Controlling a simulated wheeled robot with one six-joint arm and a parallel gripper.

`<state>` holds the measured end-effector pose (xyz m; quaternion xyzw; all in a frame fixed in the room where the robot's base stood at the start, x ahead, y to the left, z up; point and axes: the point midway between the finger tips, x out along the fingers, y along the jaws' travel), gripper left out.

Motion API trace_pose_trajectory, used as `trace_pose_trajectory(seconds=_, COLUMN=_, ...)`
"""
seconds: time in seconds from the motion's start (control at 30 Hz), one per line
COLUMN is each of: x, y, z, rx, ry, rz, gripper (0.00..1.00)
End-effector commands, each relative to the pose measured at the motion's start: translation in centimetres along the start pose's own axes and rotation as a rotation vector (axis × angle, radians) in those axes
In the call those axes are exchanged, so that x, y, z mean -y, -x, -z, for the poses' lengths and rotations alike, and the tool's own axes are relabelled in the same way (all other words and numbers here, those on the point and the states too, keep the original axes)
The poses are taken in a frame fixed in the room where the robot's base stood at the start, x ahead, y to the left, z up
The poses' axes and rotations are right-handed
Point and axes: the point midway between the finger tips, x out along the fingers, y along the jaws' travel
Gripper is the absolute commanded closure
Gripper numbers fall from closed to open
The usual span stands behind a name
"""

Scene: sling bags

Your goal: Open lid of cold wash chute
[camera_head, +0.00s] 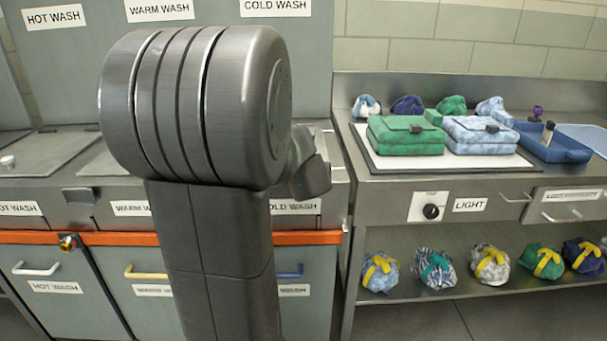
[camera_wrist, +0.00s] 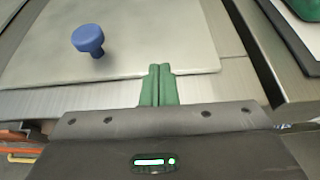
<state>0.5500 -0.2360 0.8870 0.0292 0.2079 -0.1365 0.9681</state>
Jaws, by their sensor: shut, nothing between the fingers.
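The cold wash chute lid (camera_wrist: 150,35) is a flat, pale metal plate with a blue round knob (camera_wrist: 88,40). It lies flat and looks closed in the wrist view. My gripper (camera_wrist: 160,70) has its green fingers shut together with nothing between them. In that view the fingertips overlap the lid's front edge, to the right of and nearer than the knob; I cannot tell whether they touch. The knob is free of the fingers. In the head view my arm hides most of the lid, below the upper COLD WASH label (camera_head: 276,7).
The hot wash lid (camera_head: 45,150) is at the left. A steel bench (camera_head: 480,188) at the right holds folded green and blue bags and a blue tray (camera_head: 555,146). Several tied bags lie on its lower shelf (camera_head: 450,292). An orange rail (camera_head: 110,239) runs along the chute front.

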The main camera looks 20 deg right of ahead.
Motion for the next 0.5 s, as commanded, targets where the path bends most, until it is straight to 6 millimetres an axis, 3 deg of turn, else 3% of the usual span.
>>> trace_pose_trajectory(seconds=0.5, x=-0.02, y=-0.68, z=-0.28, rx=0.004, ry=0.000, rz=0.000, gripper=1.00)
